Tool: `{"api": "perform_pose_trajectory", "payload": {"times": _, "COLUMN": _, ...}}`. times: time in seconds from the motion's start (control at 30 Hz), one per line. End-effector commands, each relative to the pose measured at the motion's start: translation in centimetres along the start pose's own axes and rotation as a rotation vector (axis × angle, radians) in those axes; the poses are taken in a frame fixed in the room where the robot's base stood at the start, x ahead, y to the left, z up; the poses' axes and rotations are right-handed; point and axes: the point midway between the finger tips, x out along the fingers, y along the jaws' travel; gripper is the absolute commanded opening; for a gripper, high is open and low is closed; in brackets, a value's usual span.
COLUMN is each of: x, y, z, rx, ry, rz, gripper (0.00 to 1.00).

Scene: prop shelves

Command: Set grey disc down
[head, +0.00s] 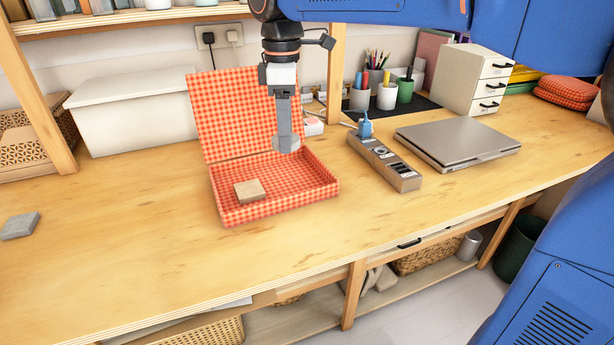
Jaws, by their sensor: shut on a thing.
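My gripper (285,141) points down above the right half of an open red checked box (232,213). It is shut on a small grey disc (286,144), whose lower edge shows below the fingers. The disc appears to be held on edge, above the box floor and apart from it. The fingers hide part of the disc. A light wooden square block (250,191) lies inside the box at the front left. The box lid (232,115) stands up at the back.
A narrow tray with compartments (399,181) and a closed laptop (458,141) lie to the right of the box. A grey square block (19,225) lies at the far left. A white lidded bin (133,118) stands behind. The wooden bench (120,225) is clear left of the box.

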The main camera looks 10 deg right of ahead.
Motion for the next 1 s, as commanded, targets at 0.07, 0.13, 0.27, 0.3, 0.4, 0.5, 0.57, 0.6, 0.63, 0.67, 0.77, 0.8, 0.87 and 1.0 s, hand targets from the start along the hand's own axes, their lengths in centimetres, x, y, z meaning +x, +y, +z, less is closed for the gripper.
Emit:
{"api": "perform_pose_trajectory", "payload": {"times": 0.07, "x": 0.0, "y": 0.0, "z": 0.0, "rx": -0.006, "ry": 0.000, "rz": 0.000, "gripper": 0.22}}
{"api": "perform_pose_trajectory", "payload": {"times": 0.13, "x": 0.3, "y": 0.0, "z": 0.0, "rx": -0.010, "ry": 0.000, "rz": -0.001, "gripper": 0.22}}
{"api": "perform_pose_trajectory", "payload": {"times": 0.27, "x": 2.1, "y": 0.0, "z": 0.0, "rx": -0.011, "ry": -0.001, "rz": -0.002, "gripper": 0.22}}
{"api": "perform_pose_trajectory", "payload": {"times": 0.3, "x": 2.8, "y": -0.1, "z": 0.0, "rx": -0.011, "ry": -0.002, "rz": -0.003, "gripper": 0.22}}
{"api": "perform_pose_trajectory", "payload": {"times": 0.4, "x": 4.4, "y": 0.0, "z": 0.0, "rx": -0.011, "ry": -0.002, "rz": -0.002, "gripper": 0.22}}
{"api": "perform_pose_trajectory", "payload": {"times": 0.5, "x": 5.6, "y": 0.0, "z": 0.0, "rx": -0.011, "ry": -0.001, "rz": -0.001, "gripper": 0.22}}
{"api": "perform_pose_trajectory", "payload": {"times": 0.57, "x": 6.0, "y": 0.0, "z": 0.0, "rx": -0.011, "ry": 0.000, "rz": -0.001, "gripper": 0.22}}
{"api": "perform_pose_trajectory", "payload": {"times": 0.6, "x": 6.2, "y": 0.0, "z": 0.0, "rx": -0.011, "ry": 0.000, "rz": 0.000, "gripper": 0.22}}
{"api": "perform_pose_trajectory", "payload": {"times": 0.63, "x": 6.4, "y": 0.0, "z": 0.0, "rx": -0.011, "ry": 0.000, "rz": 0.000, "gripper": 0.22}}
{"api": "perform_pose_trajectory", "payload": {"times": 0.67, "x": 6.5, "y": 0.0, "z": 0.0, "rx": -0.011, "ry": 0.000, "rz": -0.001, "gripper": 0.22}}
{"api": "perform_pose_trajectory", "payload": {"times": 0.77, "x": 7.4, "y": 0.0, "z": 0.0, "rx": -0.011, "ry": -0.001, "rz": -0.001, "gripper": 0.22}}
{"api": "perform_pose_trajectory", "payload": {"times": 0.8, "x": 7.9, "y": 0.0, "z": 0.0, "rx": -0.011, "ry": -0.001, "rz": -0.001, "gripper": 0.22}}
{"api": "perform_pose_trajectory", "payload": {"times": 0.87, "x": 8.8, "y": 0.0, "z": 0.0, "rx": -0.011, "ry": -0.002, "rz": -0.002, "gripper": 0.22}}
{"api": "perform_pose_trajectory", "payload": {"times": 1.0, "x": 10.0, "y": 0.0, "z": 0.0, "rx": -0.010, "ry": -0.001, "rz": -0.001, "gripper": 0.22}}
